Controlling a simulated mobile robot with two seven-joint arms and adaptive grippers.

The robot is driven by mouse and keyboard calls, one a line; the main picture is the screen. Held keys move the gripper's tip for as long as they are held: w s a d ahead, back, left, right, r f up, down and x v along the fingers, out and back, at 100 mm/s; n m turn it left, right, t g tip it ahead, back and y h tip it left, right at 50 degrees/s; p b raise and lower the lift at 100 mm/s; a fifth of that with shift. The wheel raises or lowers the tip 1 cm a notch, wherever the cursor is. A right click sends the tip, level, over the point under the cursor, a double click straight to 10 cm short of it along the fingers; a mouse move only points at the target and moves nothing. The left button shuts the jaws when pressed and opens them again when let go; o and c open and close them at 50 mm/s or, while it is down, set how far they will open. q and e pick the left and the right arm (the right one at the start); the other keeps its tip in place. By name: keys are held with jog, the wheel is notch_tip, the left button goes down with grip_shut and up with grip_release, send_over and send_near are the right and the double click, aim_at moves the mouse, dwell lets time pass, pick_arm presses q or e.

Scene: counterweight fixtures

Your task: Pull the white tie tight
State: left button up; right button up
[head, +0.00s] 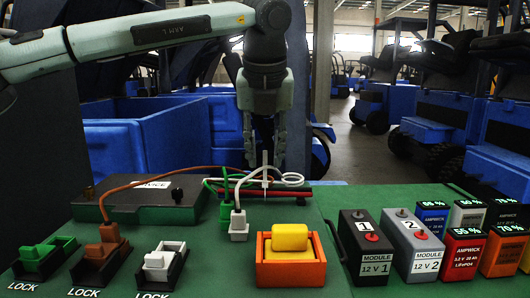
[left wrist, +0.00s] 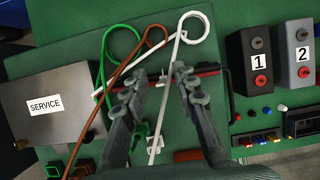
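The white tie (head: 265,181) shows as a thin upright strip with a small crosspiece, by a red and black bar (head: 300,191) and the cables. In the left wrist view a long white strip (left wrist: 159,120) runs between my fingers; I cannot tell fully where tie and white cable part. The white cable (head: 292,174) curls into a loop beside the tie. My left gripper (head: 266,160) points down over the tie, fingers apart on either side of it. It also shows open in the left wrist view (left wrist: 160,74). My right gripper is not in view.
A SERVICE box (head: 140,200) stands at the left, with green, brown and white LOCK connectors (head: 161,262) in front. An orange tray holds a yellow block (head: 289,237). Modules 1 (head: 366,248) and 2 (head: 412,245) and several batteries stand at the right.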

pick_arm(q)
jog(key=v, duration=1.2)
jog(key=shift+s, duration=0.1)
